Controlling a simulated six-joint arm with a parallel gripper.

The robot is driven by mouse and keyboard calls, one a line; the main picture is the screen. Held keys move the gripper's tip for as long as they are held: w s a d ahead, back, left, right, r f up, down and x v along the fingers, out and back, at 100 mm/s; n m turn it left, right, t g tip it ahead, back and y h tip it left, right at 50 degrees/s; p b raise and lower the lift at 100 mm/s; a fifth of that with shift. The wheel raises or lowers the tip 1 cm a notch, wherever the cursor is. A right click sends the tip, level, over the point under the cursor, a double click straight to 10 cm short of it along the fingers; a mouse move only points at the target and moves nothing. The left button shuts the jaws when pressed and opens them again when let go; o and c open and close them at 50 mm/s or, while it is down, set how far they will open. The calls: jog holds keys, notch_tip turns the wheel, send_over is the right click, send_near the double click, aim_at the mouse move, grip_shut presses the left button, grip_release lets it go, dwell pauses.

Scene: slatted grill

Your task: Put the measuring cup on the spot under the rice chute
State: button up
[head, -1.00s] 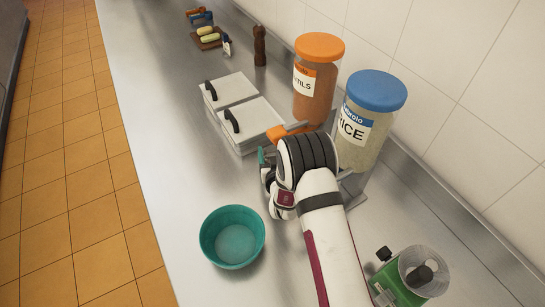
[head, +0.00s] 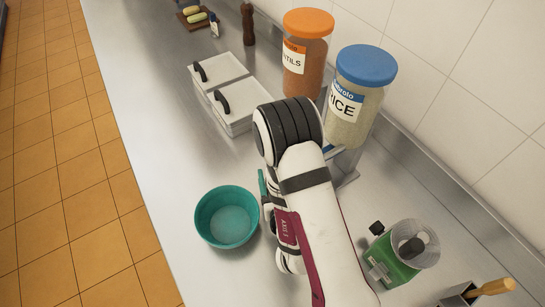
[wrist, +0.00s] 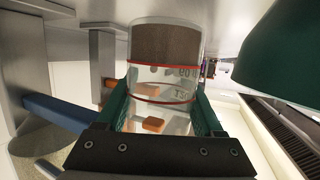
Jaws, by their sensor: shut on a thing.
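The measuring cup (wrist: 165,80) is a clear cylinder with red lines and printed marks. In the wrist view it sits between the green fingers of my gripper (wrist: 160,97), which is shut on it. In the head view my arm hides the cup; only a bit of a green finger shows, just right of the teal bowl. The rice jar (head: 357,100), with a blue lid, stands against the wall on a metal stand.
The teal bowl (head: 227,217) stands left of my gripper and looms at upper right in the wrist view (wrist: 285,55). A lentils jar (head: 306,60), lidded white containers (head: 222,85) and a green grinder (head: 393,262) stand around. Counter in front of the containers is clear.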

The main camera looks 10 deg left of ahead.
jog(key=w+d, duration=0.2)
jog(key=d, duration=0.1)
jog(key=w+d, duration=0.1)
jog(key=d, duration=0.1)
jog(key=shift+w+f, duration=0.2)
jog(key=shift+w, duration=0.05)
notch_tip(320, 180, down, 2)
jog(key=shift+w+d+f, duration=0.15)
jog(key=shift+f, duration=0.2)
jog(key=o, duration=1.6)
jog(key=shift+f, duration=0.15)
jog(key=shift+c, duration=0.2)
jog(key=shift+v, duration=2.05)
